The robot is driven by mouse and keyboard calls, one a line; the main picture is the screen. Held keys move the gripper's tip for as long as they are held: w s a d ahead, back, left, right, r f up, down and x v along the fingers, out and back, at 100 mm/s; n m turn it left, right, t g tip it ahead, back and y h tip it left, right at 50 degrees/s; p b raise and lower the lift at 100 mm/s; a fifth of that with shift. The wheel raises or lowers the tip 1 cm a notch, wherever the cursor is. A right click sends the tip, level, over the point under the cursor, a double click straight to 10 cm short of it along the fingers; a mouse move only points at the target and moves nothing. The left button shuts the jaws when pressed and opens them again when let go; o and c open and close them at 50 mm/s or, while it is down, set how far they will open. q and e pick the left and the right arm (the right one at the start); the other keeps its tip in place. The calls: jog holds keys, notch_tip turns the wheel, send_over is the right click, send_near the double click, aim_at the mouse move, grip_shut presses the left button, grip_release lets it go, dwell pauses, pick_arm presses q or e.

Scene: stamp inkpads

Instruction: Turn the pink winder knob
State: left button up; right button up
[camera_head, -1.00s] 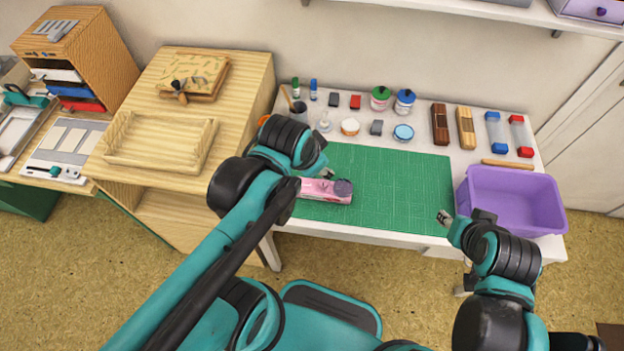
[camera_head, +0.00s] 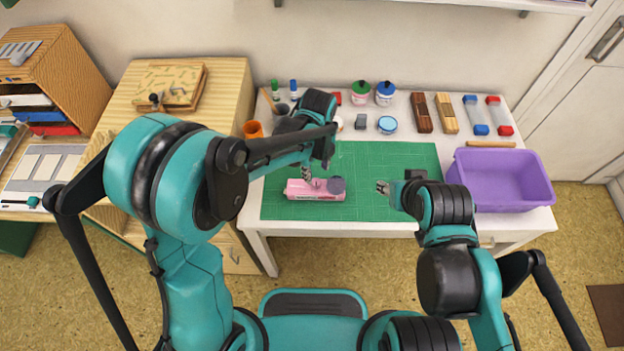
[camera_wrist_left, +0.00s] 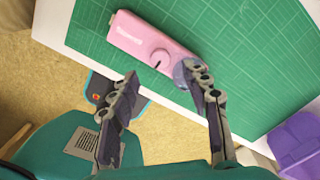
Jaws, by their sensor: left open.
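A pink winder (camera_head: 300,191) lies on the green cutting mat near its front edge. A grey-purple round disc (camera_head: 336,185) sits at its right end. In the left wrist view the pink winder (camera_wrist_left: 135,32) shows pale lettering and a round pink knob (camera_wrist_left: 161,57) with a dark slot, beside the disc (camera_wrist_left: 182,74). My left gripper (camera_head: 311,178) is over the winder. In the wrist view its fingers (camera_wrist_left: 162,75) are spread and empty, the right finger overlapping the disc; contact is unclear. My right gripper (camera_head: 382,187) is over the mat, right of the winder; its opening is too small to judge.
The green mat (camera_head: 395,158) is clear around the winder. A purple bin (camera_head: 500,180) stands on the right. Jars, stamps and inkpads line the back of the table, with an orange cup (camera_head: 252,129) at the left. A wooden cabinet (camera_head: 215,90) adjoins on the left.

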aim_at(316, 182)
pick_arm(q)
notch_tip(316, 182, down, 6)
jog(key=shift+r+b, duration=0.15)
jog(key=shift+b, duration=0.7)
grip_shut()
